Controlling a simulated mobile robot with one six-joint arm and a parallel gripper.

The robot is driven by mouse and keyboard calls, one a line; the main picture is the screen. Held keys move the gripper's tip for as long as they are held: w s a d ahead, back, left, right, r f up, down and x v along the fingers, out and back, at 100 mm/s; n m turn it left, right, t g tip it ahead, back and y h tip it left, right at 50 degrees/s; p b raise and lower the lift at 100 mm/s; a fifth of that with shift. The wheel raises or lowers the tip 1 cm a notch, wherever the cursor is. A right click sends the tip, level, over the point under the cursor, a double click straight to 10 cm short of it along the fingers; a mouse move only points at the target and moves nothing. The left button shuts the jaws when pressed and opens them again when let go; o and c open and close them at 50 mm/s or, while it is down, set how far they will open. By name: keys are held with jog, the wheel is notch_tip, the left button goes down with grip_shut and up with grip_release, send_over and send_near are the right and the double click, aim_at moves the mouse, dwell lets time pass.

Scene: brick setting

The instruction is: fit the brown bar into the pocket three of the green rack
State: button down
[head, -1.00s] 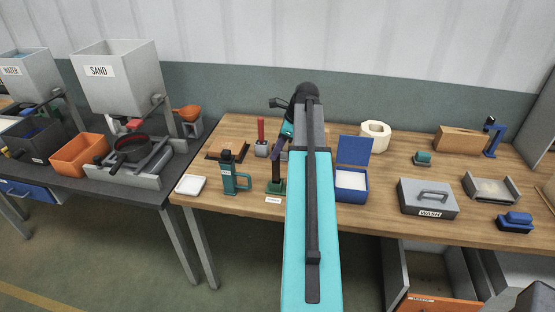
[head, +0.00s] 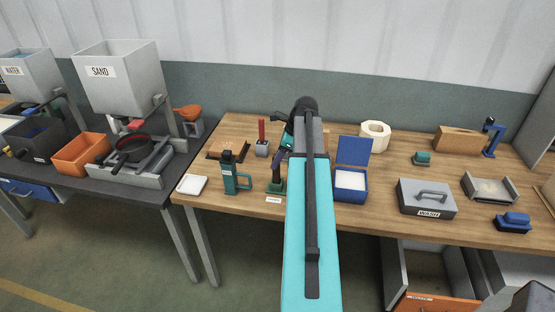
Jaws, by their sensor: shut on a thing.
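The green rack (head: 277,187) looks like a small dark green block near the table's front edge, just left of my arm, with a white label in front of it. Its pockets are too small to tell apart. My gripper (head: 278,168) points down right above the rack, shut, and partly hidden by my own arm. The brown bar in its jaws cannot be made out at this size. I cannot tell whether the bar touches the rack or is inside a pocket.
A teal flask (head: 230,178) with a handle stands close left of the rack. A white dish (head: 192,185), a brown tray (head: 226,151) and a red-handled block (head: 262,147) are near. An open blue box (head: 351,185) stands right of my arm, then a grey case (head: 427,199).

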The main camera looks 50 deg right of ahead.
jog(key=shift+f, duration=0.2)
jog(key=c, duration=1.6)
grip_release()
jog(key=shift+o, duration=0.2)
jog(key=shift+r, duration=0.15)
jog(key=b+v, duration=0.3)
jog(key=v, duration=0.9)
